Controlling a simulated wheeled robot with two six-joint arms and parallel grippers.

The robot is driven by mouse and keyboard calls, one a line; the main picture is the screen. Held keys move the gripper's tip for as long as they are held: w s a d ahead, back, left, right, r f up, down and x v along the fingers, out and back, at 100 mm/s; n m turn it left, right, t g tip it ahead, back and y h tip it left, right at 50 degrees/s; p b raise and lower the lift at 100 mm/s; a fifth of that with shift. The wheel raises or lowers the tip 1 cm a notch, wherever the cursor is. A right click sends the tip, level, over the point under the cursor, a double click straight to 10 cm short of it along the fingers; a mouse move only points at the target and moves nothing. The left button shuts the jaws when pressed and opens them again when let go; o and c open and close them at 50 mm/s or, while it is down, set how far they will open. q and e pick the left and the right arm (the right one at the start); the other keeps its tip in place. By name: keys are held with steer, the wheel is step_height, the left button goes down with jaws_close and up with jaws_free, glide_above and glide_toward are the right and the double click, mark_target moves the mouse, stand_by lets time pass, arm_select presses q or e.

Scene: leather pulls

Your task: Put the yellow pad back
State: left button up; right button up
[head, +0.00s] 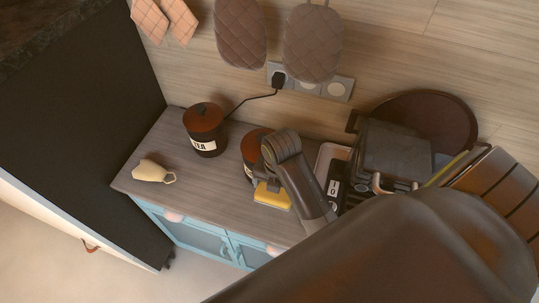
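The yellow pad (272,197) shows low beside my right arm's wrist, over the front part of the grey wooden counter (215,190). My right arm comes in from the lower right and bends down to it. My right gripper (268,184) is small, dark and mostly hidden by my wrist, right at the pad's upper edge. I cannot tell whether its fingers are closed on the pad, or whether the pad rests on the counter. My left gripper is not in view.
A tea tin (206,130) and a cream-coloured object (152,171) stand on the left of the counter. A second tin (254,148) is partly hidden behind my wrist. A dark appliance (392,150) crowds the right. Quilted mitts (313,42) hang above.

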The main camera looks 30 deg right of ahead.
steer(key=f, duration=0.1)
steer(key=s+f+b, duration=0.1)
steer(key=f, duration=0.1)
steer(key=shift+d+f+g, duration=0.2)
steer(key=shift+f+g, duration=0.1)
steer(key=p, duration=0.1)
glide_above(278, 211)
step_height(278, 211, down, 5)
steer(key=shift+f, duration=0.8)
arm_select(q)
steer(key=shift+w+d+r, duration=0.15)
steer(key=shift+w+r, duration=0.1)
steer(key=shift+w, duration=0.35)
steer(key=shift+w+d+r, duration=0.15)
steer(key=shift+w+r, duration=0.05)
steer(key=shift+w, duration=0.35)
arm_select(e)
steer(key=o, duration=0.6)
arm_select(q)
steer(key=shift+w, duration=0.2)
